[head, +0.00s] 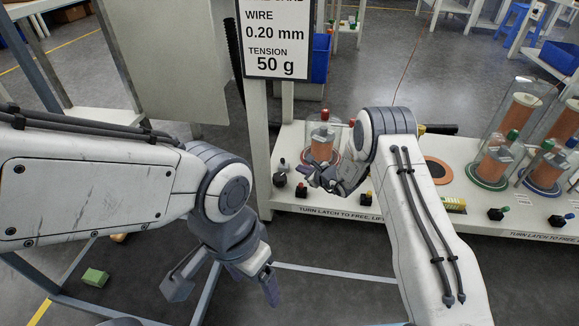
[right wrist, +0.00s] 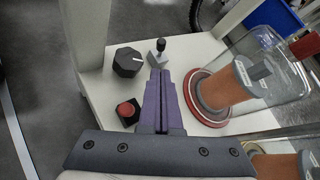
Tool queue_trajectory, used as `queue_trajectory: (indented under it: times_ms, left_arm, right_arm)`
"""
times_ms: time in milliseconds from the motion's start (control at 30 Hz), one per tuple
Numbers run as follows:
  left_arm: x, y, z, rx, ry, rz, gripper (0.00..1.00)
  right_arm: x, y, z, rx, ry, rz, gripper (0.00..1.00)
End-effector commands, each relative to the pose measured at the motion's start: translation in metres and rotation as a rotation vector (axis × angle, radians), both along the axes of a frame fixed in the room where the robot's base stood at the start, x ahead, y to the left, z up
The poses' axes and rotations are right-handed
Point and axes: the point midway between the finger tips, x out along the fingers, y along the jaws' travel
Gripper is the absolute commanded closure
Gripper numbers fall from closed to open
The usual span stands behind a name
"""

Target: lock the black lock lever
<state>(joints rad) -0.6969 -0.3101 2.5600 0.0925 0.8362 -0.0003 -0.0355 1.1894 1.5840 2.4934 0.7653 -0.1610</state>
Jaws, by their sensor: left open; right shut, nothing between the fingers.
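The black lock lever (right wrist: 160,44) has a black knob-topped handle on a grey base and stands on the white bench in the right wrist view. It is small in the head view (head: 283,162), left of a spool under a clear cover. My right gripper (right wrist: 157,73) is shut and empty, with its fingertips just short of the lever's base; I cannot tell whether they touch. In the head view my right gripper (head: 308,174) is over the bench's left end. My left gripper (head: 225,287) is open and empty, low in front of the bench.
A black dial (right wrist: 127,62) and a red button (right wrist: 127,109) sit close to the lever. A copper spool (right wrist: 226,85) on a red ring stands right of it under a clear cover. More spools (head: 496,163) fill the right side. A sign (head: 275,40) stands behind.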

Motion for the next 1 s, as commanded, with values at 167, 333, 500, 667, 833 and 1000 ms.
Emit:
queue_trajectory:
  times_ms: [167, 333, 500, 667, 833, 1000]
  left_arm:
    - [0.0, 0.0, -0.024, 0.0, 0.0, 0.0, 0.19]
    - [0.0, 0.0, -0.043, 0.0, 0.0, 0.0, 0.19]
    - [0.0, 0.0, -0.054, 0.0, 0.0, 0.0, 0.19]
    - [0.0, 0.0, -0.058, 0.0, 0.0, 0.0, 0.19]
    - [0.0, 0.0, -0.058, 0.0, 0.0, 0.0, 0.19]
    - [0.0, 0.0, -0.058, 0.0, 0.0, 0.0, 0.19]
  right_arm:
    - [0.022, 0.014, -0.021, 0.0, -0.003, 0.003, 1.0]
    - [0.046, 0.028, -0.035, 0.0, -0.002, 0.002, 1.0]
    - [0.062, 0.037, -0.043, -0.001, -0.002, 0.003, 1.0]
    - [0.069, 0.041, -0.045, -0.001, 0.0, 0.003, 1.0]
    - [0.07, 0.042, -0.044, 0.0, 0.001, 0.0, 1.0]
    - [0.07, 0.042, -0.044, 0.0, 0.001, 0.0, 1.0]
